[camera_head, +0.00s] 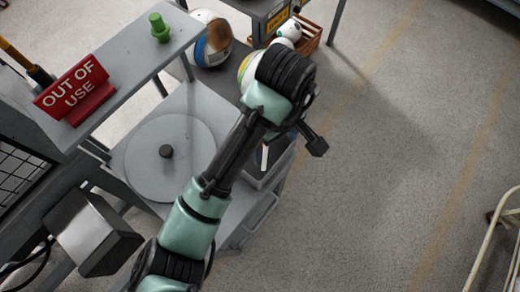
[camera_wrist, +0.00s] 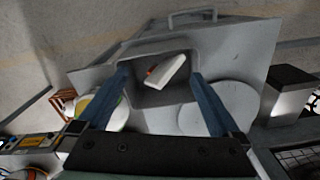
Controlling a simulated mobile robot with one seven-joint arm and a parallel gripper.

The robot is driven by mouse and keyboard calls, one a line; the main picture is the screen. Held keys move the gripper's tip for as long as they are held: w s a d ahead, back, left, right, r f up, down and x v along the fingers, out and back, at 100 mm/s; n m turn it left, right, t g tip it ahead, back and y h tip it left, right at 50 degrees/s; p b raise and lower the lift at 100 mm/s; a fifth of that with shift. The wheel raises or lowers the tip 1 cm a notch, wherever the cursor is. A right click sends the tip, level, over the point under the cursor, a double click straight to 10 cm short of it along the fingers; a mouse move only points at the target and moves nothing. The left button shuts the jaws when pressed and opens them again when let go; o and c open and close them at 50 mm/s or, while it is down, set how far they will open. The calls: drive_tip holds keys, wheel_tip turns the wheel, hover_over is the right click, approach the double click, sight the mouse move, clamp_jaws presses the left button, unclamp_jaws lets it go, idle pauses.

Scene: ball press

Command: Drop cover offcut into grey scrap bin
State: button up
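The grey scrap bin (camera_wrist: 152,97) is in the middle of the wrist view, seen from above. A white offcut (camera_wrist: 172,80) lies inside it, slanted, with a small red patch at its left end. My gripper (camera_wrist: 158,76) is open, its two blue fingers spread wide on either side of the bin's opening. Nothing is held between the fingertips. In the head view the bin (camera_head: 284,172) is partly hidden behind my arm, with a white strip (camera_head: 264,157) showing inside. My fingertips are mostly hidden there.
A grey round plate (camera_head: 170,158) with a dark knob is left of the bin. A shelf (camera_head: 132,48) holds a red OUT OF USE sign (camera_head: 75,90) and a green knob (camera_head: 159,27). Balls (camera_head: 212,38) and a wooden crate (camera_head: 309,38) stand behind.

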wheel_tip(320, 180, up, 13)
drive_tip(key=p, duration=0.4)
idle(0.6)
drive_tip(key=w+d+r+m+t+h+b, duration=0.2)
drive_tip(key=w+d+r+m+t+h, duration=0.4)
drive_tip(key=w+d+r, duration=0.45)
drive_tip(key=d+r+m+t+h+b, duration=0.1)
drive_tip(key=d+r+t, duration=0.15)
drive_tip(key=r, duration=0.35)
drive_tip(key=d+r+m+t+h, duration=0.1)
drive_tip(key=d+r+t, duration=0.1)
drive_tip(key=r+t, duration=0.3)
drive_tip(key=s+a+r+m+t+b, duration=0.1)
drive_tip(key=a+r+t, duration=0.15)
drive_tip(key=r, duration=0.35)
drive_tip(key=a+r+t+b, duration=0.1)
drive_tip(key=a+r+t, duration=0.15)
drive_tip(key=r, duration=0.45)
drive_tip(key=s+a+r+n+t+y+b, duration=0.1)
drive_tip(key=s+a+r+t+y, duration=0.6)
drive_tip(key=a, duration=0.5)
drive_tip(key=shift+s+r+t+y, duration=0.4)
drive_tip(key=shift+s+t+y, duration=0.1)
drive_tip(key=shift+s+t, duration=0.45)
